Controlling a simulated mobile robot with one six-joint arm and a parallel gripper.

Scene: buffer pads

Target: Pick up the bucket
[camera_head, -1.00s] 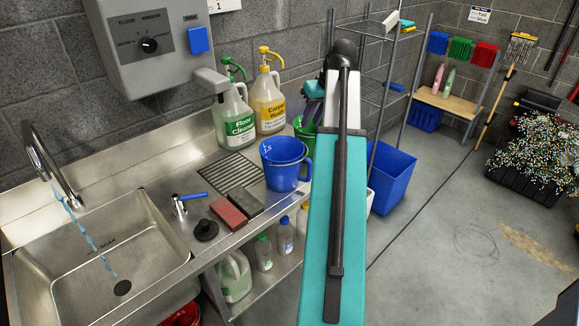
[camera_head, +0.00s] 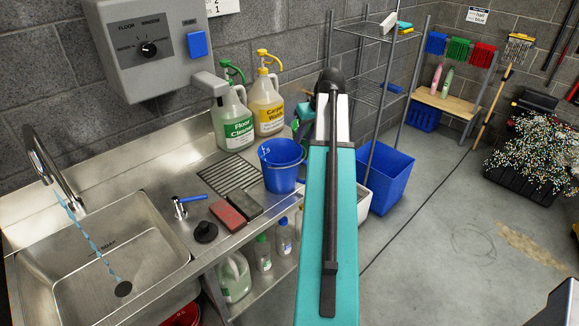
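A blue bucket (camera_head: 280,168) stands upright on the right end of the steel counter, with a handle on its right side. My teal arm (camera_head: 328,230) reaches away just right of it. Only a small teal and dark part of my arm's far end (camera_head: 304,113) shows, behind and above the bucket. My gripper's fingers are hidden, so I cannot tell whether they are open or shut. The blue bucket stands apart from what shows of my arm's end. A green thing behind the blue bucket is mostly hidden.
A red brick (camera_head: 227,214) and a dark brick (camera_head: 245,204) lie in front. The sink (camera_head: 105,250) is left. A blue bin (camera_head: 387,182) stands on the floor right.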

